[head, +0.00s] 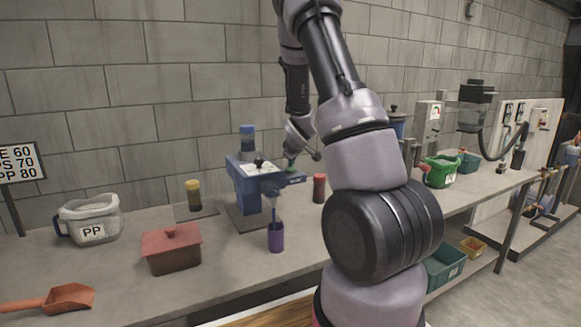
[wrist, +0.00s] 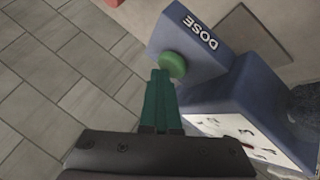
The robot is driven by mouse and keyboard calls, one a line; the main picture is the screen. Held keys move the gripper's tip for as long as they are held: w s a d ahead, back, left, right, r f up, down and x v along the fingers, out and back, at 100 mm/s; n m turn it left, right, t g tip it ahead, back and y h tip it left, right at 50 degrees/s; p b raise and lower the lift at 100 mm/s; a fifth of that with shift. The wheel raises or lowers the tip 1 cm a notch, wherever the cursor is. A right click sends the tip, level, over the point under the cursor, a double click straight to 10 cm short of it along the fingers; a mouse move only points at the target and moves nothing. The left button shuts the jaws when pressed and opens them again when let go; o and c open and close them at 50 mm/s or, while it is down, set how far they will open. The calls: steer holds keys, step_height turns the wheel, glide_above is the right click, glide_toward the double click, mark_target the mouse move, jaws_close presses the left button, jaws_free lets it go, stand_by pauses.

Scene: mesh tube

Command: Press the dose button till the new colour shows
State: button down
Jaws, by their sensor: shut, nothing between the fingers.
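The blue dosing machine (head: 249,184) stands on the bench with a blue hopper (head: 247,140) on top. A purple cup (head: 276,238) stands below its outlet. In the wrist view, the machine's blue block (wrist: 195,38) carries the word DOSE and a round green dose button (wrist: 173,64). My gripper (wrist: 159,74) is shut and empty; its green fingertips lie at the button's lower left edge. I cannot tell whether they touch it. In the head view my gripper (head: 290,165) is over the machine's front arm, and the button cannot be made out there.
A yellow-and-dark jar (head: 194,196) stands left of the machine and a red jar (head: 319,189) right of it. A lidded red box (head: 172,251), a PP tub (head: 90,221) and an orange scoop (head: 52,300) are on the left bench. A green tub (head: 440,172) stands farther right.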

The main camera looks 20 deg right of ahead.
mark_target(292, 169)
steer(key=shift+r, duration=1.2)
steer(key=shift+r, duration=0.1)
steer(key=shift+r, duration=2.4)
